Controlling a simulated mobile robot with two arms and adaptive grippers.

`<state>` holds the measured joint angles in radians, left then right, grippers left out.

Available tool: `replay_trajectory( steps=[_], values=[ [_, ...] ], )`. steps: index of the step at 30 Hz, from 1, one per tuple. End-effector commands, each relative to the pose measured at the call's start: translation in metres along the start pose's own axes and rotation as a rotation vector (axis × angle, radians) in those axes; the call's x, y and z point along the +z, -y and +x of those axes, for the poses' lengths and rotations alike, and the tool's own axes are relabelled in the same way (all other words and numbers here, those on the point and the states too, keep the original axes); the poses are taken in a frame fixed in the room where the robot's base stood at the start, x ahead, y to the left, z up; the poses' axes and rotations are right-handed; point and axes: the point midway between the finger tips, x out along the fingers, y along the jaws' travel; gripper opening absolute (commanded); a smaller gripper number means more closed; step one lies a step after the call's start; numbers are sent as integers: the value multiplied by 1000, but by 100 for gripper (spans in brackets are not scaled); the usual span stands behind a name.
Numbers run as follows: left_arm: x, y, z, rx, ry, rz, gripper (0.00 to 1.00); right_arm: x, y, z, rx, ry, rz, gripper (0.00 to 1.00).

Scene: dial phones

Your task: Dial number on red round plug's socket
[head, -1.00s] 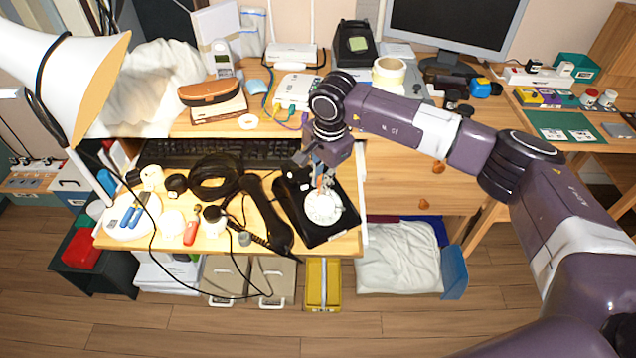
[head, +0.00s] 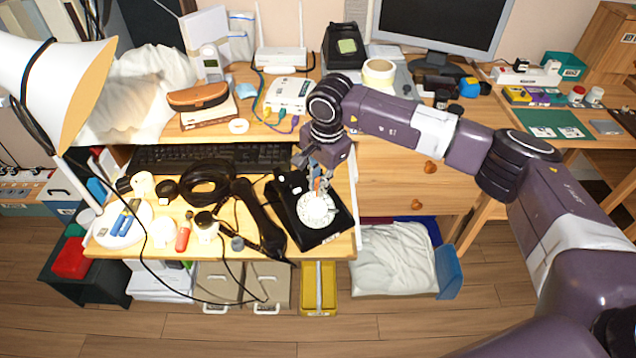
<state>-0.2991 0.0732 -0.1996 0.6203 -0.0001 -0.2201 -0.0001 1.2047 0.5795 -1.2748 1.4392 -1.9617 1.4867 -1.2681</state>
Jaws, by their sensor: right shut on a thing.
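A black dial phone (head: 324,231) with a white round dial (head: 316,210) lies on the pull-out shelf of the desk. Its black handset (head: 258,211) lies to its left, off the base. My right gripper (head: 319,184) points down at the upper part of the dial. It is shut on a small orange and blue item, mostly hidden between the fingers. I cannot tell whether it touches the dial. The white router (head: 289,94) on the desk has several coloured plugs. I cannot make out a red round plug or its number. My left gripper is not in view.
A coiled black cable (head: 207,184), a keyboard (head: 212,157) and a lamp (head: 60,85) crowd the shelf's left and back. A red-handled item (head: 183,238) and blue-handled pliers lie at front left. Drawers (head: 400,178) stand right of the phone.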

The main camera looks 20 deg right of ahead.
Motion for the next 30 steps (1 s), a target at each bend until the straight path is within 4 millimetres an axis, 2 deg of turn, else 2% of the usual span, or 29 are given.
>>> replay_trajectory(
  steps=[7, 17, 30],
  values=[
    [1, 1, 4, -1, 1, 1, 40, -8, -9, 3, 1, -2, 1, 0],
    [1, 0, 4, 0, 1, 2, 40, -8, -10, 2, 1, -1, 1, 0],
    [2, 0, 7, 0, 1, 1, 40, -11, -21, 6, 1, -1, 1, 0]
  ],
)
